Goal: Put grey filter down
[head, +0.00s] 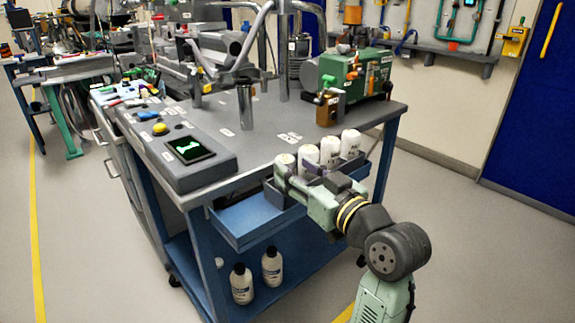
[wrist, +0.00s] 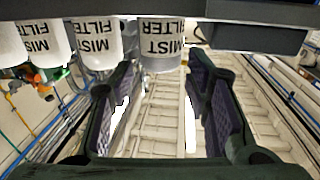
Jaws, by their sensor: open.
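The nearest filter (head: 284,162) is beside my gripper (head: 296,177). In the wrist view one filter (wrist: 161,42), labelled MIST FILTER and with a greyish lower end, lies ahead of my gripper (wrist: 160,72), in line with the gap between its fingers. The fingers are spread apart, with nothing visibly clamped. I cannot tell whether they touch the filter. No other filter looks clearly grey.
An empty blue tray (head: 250,216) juts out left of the filters. Two white bottles (head: 271,265) stand on the lower shelf. The floor right of the cart is clear.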

